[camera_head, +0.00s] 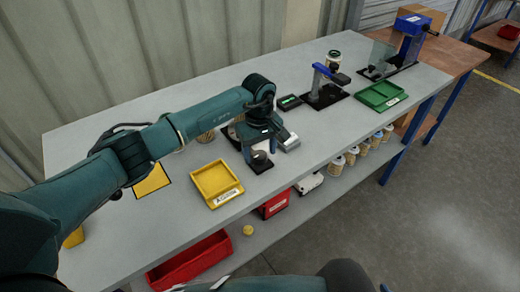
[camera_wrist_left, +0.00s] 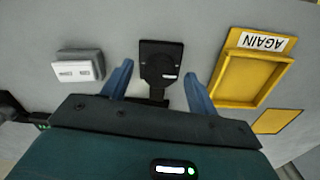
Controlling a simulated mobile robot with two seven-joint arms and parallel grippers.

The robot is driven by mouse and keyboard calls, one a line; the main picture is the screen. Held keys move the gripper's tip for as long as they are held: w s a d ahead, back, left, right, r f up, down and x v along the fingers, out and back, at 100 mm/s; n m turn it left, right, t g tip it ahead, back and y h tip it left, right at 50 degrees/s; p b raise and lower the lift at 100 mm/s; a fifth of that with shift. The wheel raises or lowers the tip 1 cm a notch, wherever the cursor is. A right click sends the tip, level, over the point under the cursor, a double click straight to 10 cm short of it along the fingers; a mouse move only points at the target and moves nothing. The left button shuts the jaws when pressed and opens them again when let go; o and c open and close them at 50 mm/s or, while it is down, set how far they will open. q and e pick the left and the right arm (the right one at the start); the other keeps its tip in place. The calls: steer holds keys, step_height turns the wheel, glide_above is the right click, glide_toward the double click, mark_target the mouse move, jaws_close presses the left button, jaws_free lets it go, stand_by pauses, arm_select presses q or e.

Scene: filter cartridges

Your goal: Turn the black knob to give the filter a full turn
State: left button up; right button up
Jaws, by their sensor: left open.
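The round black knob (camera_wrist_left: 162,68) sits on a black plate in the left wrist view, and its plate also shows in the head view (camera_head: 263,168) at the table's front part. My left gripper (camera_wrist_left: 160,72) is open, with its two blue fingers on either side of the knob in the picture. No contact with the knob shows. In the head view my left gripper (camera_head: 264,151) is above the knob and partly covers it. I cannot tell for sure which thing is the filter; parts behind the gripper are hidden. My right gripper is not in view.
A yellow tray (camera_head: 236,196) labelled "AGAIN" stands beside the knob plate. A light grey box (camera_wrist_left: 77,68) is on its other side. A black stand with a blue arm (camera_head: 322,71), a jar (camera_head: 334,57) and a green tray (camera_head: 365,98) are further right. The table's front edge is close.

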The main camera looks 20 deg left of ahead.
arm_select(q)
steer(key=shift+f, duration=0.35)
steer(key=shift+c, duration=0.3)
steer(key=c, duration=0.9)
